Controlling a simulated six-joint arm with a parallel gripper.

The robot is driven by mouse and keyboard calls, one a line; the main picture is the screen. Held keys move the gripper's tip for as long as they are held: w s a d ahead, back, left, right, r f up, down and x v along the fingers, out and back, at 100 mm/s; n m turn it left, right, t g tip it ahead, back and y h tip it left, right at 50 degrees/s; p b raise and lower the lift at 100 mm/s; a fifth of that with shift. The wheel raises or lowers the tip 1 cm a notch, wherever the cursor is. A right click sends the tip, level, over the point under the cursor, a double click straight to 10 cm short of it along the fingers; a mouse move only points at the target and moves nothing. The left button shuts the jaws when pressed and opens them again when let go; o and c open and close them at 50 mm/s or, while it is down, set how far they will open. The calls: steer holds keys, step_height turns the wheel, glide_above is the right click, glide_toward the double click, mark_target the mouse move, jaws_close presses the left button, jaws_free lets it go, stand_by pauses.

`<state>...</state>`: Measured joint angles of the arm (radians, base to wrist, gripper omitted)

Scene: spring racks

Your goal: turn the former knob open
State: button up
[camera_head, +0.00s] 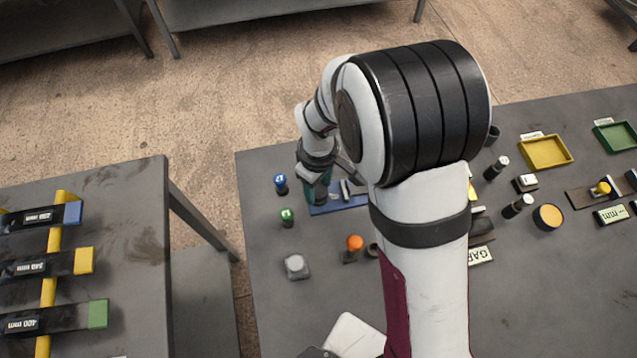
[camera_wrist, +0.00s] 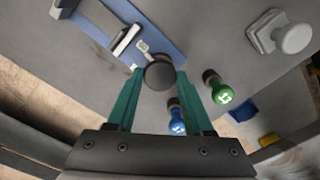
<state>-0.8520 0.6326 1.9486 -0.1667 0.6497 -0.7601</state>
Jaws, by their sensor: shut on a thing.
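The former is a blue plate (camera_head: 350,202) with a metal bar on it, near the table's left side; its right part is behind my arm. In the wrist view the blue plate (camera_wrist: 165,50) is at the top, with a dark round knob (camera_wrist: 160,73) at its end. My gripper (camera_wrist: 159,80) has its two green fingers on either side of this knob and is shut on it. In the head view my gripper (camera_head: 318,192) points down over the plate's left end, and the fingers and wrist hide the knob.
A blue-topped peg (camera_head: 281,182) and a green-topped peg (camera_head: 287,216) stand close left of my gripper. An orange knob (camera_head: 355,242) and a grey knob block (camera_head: 297,267) are nearer. A yellow tray (camera_head: 546,152) is at the right.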

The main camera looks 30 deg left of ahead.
jaws_close()
steer(key=shift+m, duration=0.4)
steer(key=m, duration=0.7)
steer(key=shift+m, duration=0.3)
steer(key=m, duration=0.4)
steer(key=shift+m, duration=2)
